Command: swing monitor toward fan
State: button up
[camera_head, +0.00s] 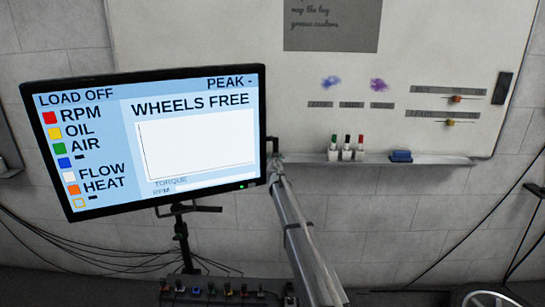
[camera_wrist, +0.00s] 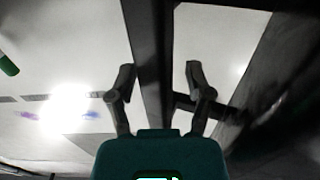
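The monitor (camera_head: 150,135) hangs at the left of the head view, tilted, on a dark stand. Its lit screen reads "LOAD OFF" and "WHEELS FREE". My gripper (camera_head: 273,158) is at the monitor's right edge in the head view and looks small there. In the wrist view my gripper (camera_wrist: 160,82) has its two fingers apart, on either side of a dark upright bar that looks like the monitor's edge (camera_wrist: 150,50). A gap shows between the bar and the right finger; I cannot tell whether the left one touches. No fan is clearly in view.
A whiteboard (camera_head: 440,50) covers the back wall, with markers (camera_head: 347,148) and a blue eraser (camera_head: 401,156) on its ledge. A switch panel (camera_head: 222,292) is below the monitor. Cables (camera_head: 85,252) hang at left. A partly cut-off round rim (camera_head: 486,298) is at bottom right.

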jog(key=shift+s, duration=0.1)
jog(key=s, duration=0.7)
jog(key=shift+s+d, duration=0.2)
jog(key=shift+s, duration=0.2)
dwell(0.3)
